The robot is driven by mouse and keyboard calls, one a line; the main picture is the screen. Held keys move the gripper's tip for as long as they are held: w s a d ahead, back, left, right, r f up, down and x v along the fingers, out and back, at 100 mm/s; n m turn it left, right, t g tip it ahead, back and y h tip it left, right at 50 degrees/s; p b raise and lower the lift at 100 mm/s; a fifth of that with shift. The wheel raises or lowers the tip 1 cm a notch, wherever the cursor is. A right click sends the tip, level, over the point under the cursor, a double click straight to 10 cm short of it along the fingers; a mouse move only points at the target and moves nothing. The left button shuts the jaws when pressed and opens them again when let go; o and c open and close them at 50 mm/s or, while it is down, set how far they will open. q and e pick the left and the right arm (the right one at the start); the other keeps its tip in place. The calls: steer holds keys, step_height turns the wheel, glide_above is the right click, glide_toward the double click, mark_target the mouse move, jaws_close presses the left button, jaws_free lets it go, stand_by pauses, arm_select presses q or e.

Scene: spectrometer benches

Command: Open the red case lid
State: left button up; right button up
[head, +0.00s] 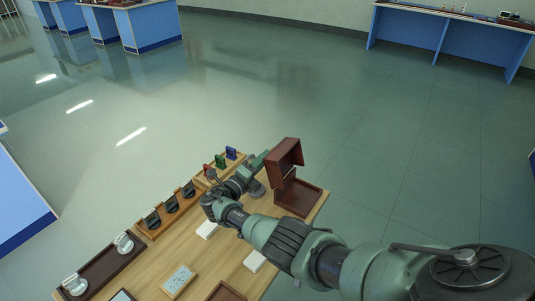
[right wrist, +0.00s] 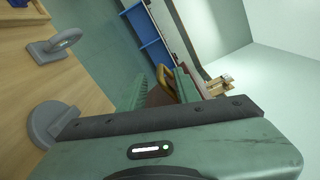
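The red-brown case stands at the far right corner of the wooden bench in the head view. Its lid (head: 285,158) is raised, upright and a little tilted, above the shallow case base (head: 298,198). My right gripper (head: 262,160) is beside the lid's left side, its tips partly hidden. In the right wrist view, the green fingers of my right gripper (right wrist: 165,88) look apart, with a yellow handle (right wrist: 169,78) and part of the red-brown lid showing between them. Contact with the handle is not clear. My left gripper is not in view.
A wooden holder with red, green and blue pieces (head: 220,161) stands left of my right gripper. A rack of dark round pieces (head: 171,208) and a dark tray with clear pieces (head: 103,267) lie along the left edge. Open floor lies beyond the bench.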

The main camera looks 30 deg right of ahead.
steer(key=shift+v, duration=2.15)
